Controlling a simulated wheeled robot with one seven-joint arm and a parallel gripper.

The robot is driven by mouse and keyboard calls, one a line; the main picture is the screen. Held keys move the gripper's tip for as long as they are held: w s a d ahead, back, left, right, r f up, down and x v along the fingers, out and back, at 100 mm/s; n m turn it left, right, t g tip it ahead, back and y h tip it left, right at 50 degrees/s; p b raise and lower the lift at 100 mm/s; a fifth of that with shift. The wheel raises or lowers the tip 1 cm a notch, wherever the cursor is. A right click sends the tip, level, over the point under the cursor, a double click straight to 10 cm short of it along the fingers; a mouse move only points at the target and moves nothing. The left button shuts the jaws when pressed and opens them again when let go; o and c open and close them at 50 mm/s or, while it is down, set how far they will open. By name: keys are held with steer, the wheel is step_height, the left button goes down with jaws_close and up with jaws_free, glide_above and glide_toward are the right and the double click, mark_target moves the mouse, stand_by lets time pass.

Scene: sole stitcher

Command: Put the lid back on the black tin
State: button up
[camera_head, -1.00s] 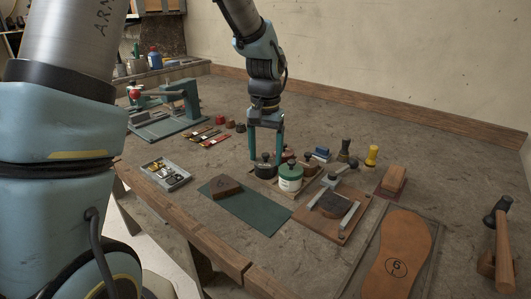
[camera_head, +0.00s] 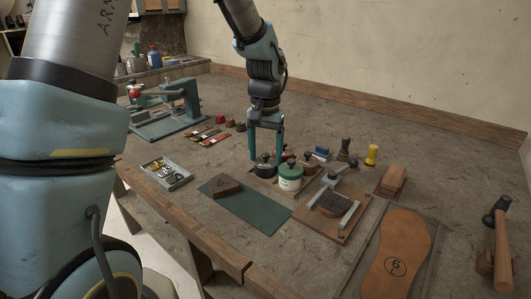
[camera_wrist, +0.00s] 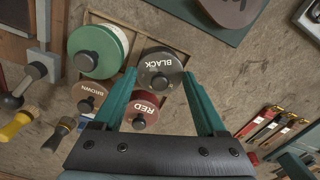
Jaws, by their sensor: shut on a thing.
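The round black lid (camera_wrist: 160,71), marked BLACK with a dark knob, sits between my two fingertips in the wrist view. My gripper (camera_head: 266,156) is shut on this lid, one finger on each side. In the head view the lid (camera_head: 264,161) is right above the pale body of the black tin (camera_head: 265,172). I cannot tell whether the lid is seated or slightly above the rim. In the wrist view the lid hides the tin's opening.
The green-lidded tin (camera_head: 290,176) stands close on the right. Red (camera_wrist: 142,108) and brown (camera_wrist: 91,95) lidded tins are close by in the wrist view. A clamp board (camera_head: 333,208) is to the right.

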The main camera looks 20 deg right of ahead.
stand_by(0.3)
steer(key=o, duration=1.2)
steer(key=shift+o, duration=0.2)
steer(key=shift+r+p, duration=2.9)
steer(key=shift+r, duration=0.65)
jaws_close()
